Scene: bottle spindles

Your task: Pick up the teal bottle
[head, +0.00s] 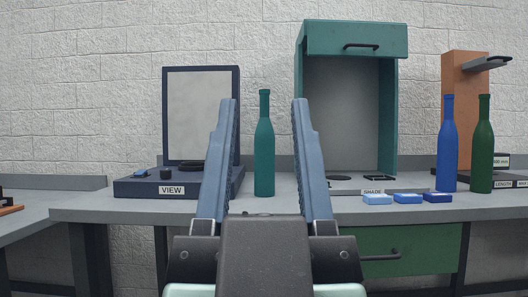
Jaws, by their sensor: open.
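The teal bottle (264,158) stands upright on the grey workbench (130,209), near its front edge and left of the green cabinet. My gripper (264,102) is open, its two blue fingers raised in front of the camera. The bottle appears in the gap between the fingers, with clear space on both sides of it. The fingers do not visibly touch it. How far the bottle is beyond the fingers is hard to judge. The bottle's base shows above the body of my gripper.
A panel marked VIEW (172,190) stands left of the bottle. An open green cabinet (390,120) is behind right. Blue blocks (407,198) lie along the front edge. A blue bottle (447,150) and a dark green bottle (482,150) stand at right.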

